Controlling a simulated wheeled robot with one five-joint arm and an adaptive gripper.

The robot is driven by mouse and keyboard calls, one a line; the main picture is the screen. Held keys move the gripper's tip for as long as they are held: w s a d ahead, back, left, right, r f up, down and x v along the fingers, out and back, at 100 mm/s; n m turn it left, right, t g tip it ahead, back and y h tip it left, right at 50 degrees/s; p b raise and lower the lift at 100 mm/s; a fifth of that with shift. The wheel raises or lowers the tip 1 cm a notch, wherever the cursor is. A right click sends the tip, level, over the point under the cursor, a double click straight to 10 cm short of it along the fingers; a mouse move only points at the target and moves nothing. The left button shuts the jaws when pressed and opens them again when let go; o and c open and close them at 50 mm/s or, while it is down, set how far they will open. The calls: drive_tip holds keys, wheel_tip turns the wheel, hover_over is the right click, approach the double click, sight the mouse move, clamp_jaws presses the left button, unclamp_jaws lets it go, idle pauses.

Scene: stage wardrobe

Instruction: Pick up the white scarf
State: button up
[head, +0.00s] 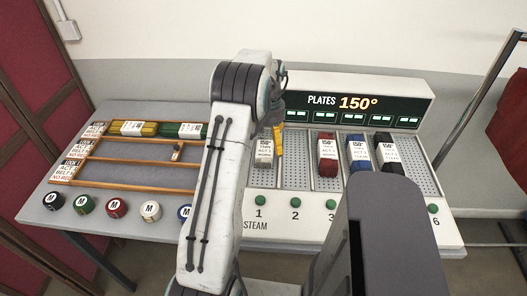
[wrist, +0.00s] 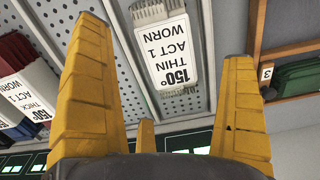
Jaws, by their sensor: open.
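The white scarf (head: 264,151) lies folded on the perforated plate above button 1 in the head view, partly beside my gripper. In the wrist view the scarf (wrist: 150,12) shows its fringe and a tag (wrist: 165,52) reading "150° THIN ACT 1 WORN", upside down. My gripper (wrist: 163,40) is open, with its yellow fingers spread to either side of the scarf in the picture. Nothing is held. In the head view the gripper (head: 278,138) is mostly hidden by my arm. I cannot tell whether a finger touches the scarf.
Red (head: 327,137), blue (head: 357,139) and black (head: 386,138) tagged scarves lie on plates to the right. A sign (head: 345,102) reading "PLATES 150°" stands behind. A wooden rack (head: 120,184) at left holds yellow (head: 113,129) and green (head: 184,130) items. Several round "M" pieces (head: 117,208) line the front.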

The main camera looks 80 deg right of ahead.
sight(269, 149)
drive_tip(key=shift+a+f+p, duration=0.1)
drive_tip(key=shift+f+p, duration=0.25)
drive_tip(key=shift+f, duration=1.9)
drive_tip(key=shift+c, duration=0.5)
drive_tip(key=c, duration=1.1)
